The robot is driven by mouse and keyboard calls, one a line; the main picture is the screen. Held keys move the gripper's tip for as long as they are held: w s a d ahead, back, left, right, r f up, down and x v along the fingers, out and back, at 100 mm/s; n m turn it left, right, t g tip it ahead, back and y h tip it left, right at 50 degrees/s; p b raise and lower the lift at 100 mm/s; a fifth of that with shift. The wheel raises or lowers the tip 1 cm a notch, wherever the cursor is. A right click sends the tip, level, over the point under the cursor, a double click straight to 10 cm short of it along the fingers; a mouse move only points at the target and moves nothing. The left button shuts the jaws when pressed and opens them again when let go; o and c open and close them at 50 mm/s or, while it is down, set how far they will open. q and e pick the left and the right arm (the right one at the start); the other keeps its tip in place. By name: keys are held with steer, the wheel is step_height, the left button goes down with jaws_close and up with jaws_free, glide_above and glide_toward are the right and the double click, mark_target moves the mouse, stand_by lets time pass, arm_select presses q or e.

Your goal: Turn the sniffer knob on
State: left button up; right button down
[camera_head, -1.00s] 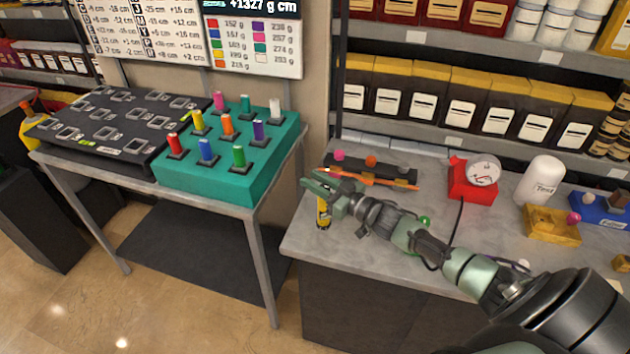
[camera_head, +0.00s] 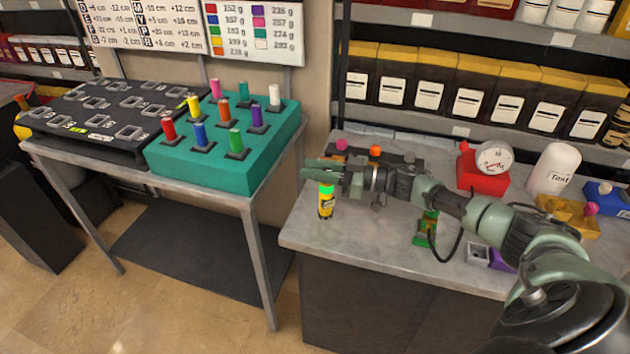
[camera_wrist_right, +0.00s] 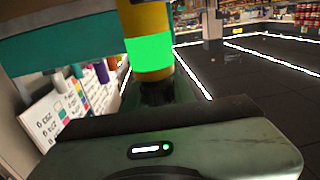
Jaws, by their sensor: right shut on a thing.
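The sniffer (camera_head: 326,206) is a small upright cylinder, yellow and black with a bright green band near its top. It is at the left end of the grey bench; I cannot tell whether its base touches the bench. My right gripper (camera_head: 328,173) is at its top, shut on it, with the fingers coming from the right. The right wrist view shows the sniffer's yellow body with the glowing green band (camera_wrist_right: 150,55) at the fingers. The knob itself is hidden or too small to make out. My left gripper is not in view.
Behind the gripper, a dark bar with coloured knobs (camera_head: 375,151) lies on the bench (camera_head: 300,225). A red gauge (camera_head: 482,175), a white bottle (camera_head: 553,169) and a green item (camera_head: 425,230) stand to the right. A teal peg block (camera_head: 225,166) sits on the left table.

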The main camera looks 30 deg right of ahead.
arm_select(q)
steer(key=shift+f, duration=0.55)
arm_select(e)
steer(key=shift+s+n+g+y, duration=0.1)
steer(key=shift+n+g+y, duration=0.2)
steer(key=shift+g, duration=0.1)
steer(key=shift+a, duration=0.1)
steer(key=c, duration=1.2)
jaws_free()
steer(key=shift+o, duration=0.2)
arm_select(q)
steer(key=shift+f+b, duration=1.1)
steer(key=shift+b, duration=0.05)
arm_select(e)
steer(key=v, duration=0.7)
steer(key=shift+s+d, duration=0.2)
steer(key=shift+d, duration=0.1)
